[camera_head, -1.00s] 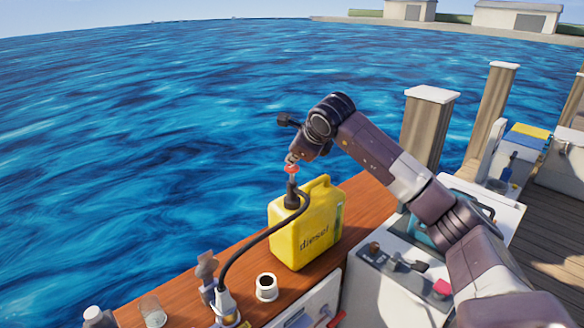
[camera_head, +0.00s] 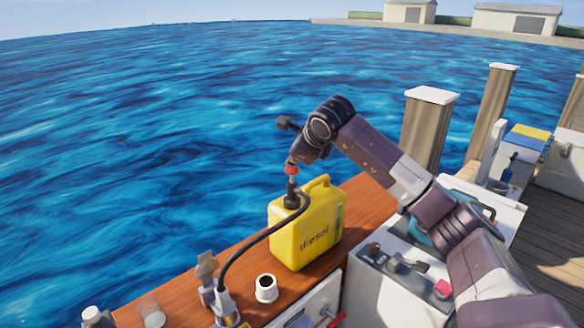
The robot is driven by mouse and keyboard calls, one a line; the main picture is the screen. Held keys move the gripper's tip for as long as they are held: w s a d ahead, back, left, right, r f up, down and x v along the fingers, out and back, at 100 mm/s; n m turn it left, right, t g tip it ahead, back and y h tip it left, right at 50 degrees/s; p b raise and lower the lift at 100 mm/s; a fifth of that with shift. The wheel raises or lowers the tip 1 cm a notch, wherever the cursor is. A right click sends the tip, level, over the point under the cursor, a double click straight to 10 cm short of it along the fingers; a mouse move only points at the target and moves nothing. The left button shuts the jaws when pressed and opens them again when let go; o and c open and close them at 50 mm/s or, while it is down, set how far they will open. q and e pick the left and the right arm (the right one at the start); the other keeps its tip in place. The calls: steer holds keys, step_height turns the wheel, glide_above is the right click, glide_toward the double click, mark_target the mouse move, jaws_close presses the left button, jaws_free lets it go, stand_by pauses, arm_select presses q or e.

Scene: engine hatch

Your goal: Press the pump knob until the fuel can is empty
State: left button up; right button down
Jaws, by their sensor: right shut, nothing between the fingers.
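The yellow fuel can (camera_head: 305,236), marked "diesel", stands upright on the wooden ledge. A black pump (camera_head: 291,198) sits in its top opening, with a red pump knob (camera_head: 291,170) on a short rod above it. My right gripper (camera_head: 293,160) is shut and empty, pointing down with its tips right over the knob. They look to be touching it, but the contact is too small to be sure. A black hose (camera_head: 246,247) runs from the pump to a metal filler fitting (camera_head: 224,303) at the lower left. The fuel level cannot be seen. My left gripper is out of view.
A glass (camera_head: 151,312) and a bottle (camera_head: 97,318) stand at the lower left. A white cabinet with items on top (camera_head: 395,262) lies right of the can. Open water is beyond.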

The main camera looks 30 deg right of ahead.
mark_target(293, 169)
steer(key=shift+s+f+b, duration=0.1)
steer(key=shift+f+b, duration=0.8)
steer(key=shift+f, duration=0.4)
stand_by(0.6)
stand_by(0.4)
steer(key=shift+r+p, duration=1.55)
steer(key=shift+r, duration=0.6)
steer(key=shift+d+r, duration=0.1)
steer(key=shift+r, duration=0.05)
step_height(293, 169, up, 5)
steer(key=p, duration=0.3)
steer(key=shift+p, duration=0.4)
steer(key=shift+f, duration=0.2)
